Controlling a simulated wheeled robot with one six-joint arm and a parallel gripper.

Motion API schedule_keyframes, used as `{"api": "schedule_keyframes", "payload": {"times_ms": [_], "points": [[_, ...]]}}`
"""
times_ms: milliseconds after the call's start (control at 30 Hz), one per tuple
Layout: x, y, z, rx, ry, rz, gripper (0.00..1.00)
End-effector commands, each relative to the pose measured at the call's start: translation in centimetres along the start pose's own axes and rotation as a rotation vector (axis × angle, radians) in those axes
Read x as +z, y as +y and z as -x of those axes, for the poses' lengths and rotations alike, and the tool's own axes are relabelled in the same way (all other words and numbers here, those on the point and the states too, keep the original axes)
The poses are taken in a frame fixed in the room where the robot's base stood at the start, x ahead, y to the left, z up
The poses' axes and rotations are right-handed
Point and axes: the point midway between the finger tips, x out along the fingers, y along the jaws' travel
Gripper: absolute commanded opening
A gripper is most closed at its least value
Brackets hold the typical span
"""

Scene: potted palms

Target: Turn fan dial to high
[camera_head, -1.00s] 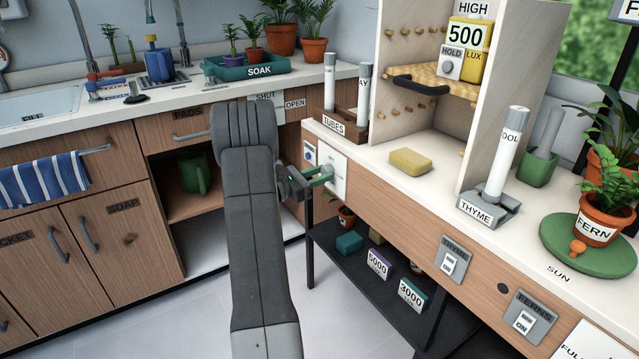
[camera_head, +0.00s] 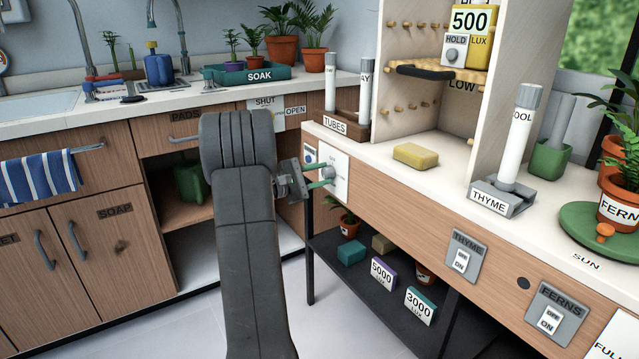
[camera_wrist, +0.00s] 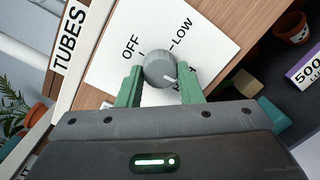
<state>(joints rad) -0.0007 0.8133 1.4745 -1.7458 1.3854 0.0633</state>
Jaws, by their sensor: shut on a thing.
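The knob's white mark points to the lower right, toward that hidden label. My gripper (camera_head: 323,174) has one green finger on each side of the knob and is shut on it.
The TUBES rack (camera_head: 346,122) stands on the bench above the plate. A yellow sponge (camera_head: 415,155) lies on the worktop. A black lower shelf (camera_head: 375,290) holds pots and boxes. An open cupboard (camera_head: 190,240) is left of my arm. Floor between the units is clear.

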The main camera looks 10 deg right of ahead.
Motion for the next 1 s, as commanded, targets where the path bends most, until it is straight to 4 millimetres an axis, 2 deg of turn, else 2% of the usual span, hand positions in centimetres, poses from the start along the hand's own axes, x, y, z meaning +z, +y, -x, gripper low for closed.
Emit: {"api": "schedule_keyframes", "payload": {"times_ms": [300, 767, 800, 867, 1000], "points": [[-0.11, -0.18, 0.03, -0.009, 0.006, -0.084, 0.10], [-0.06, -0.13, 0.02, -0.010, 0.006, -0.094, 0.10], [-0.06, -0.12, 0.02, -0.010, 0.006, -0.094, 0.41], [-0.05, -0.10, 0.02, -0.010, 0.006, -0.094, 0.53], [-0.02, -0.05, 0.01, -0.009, 0.006, -0.094, 0.55]]}}
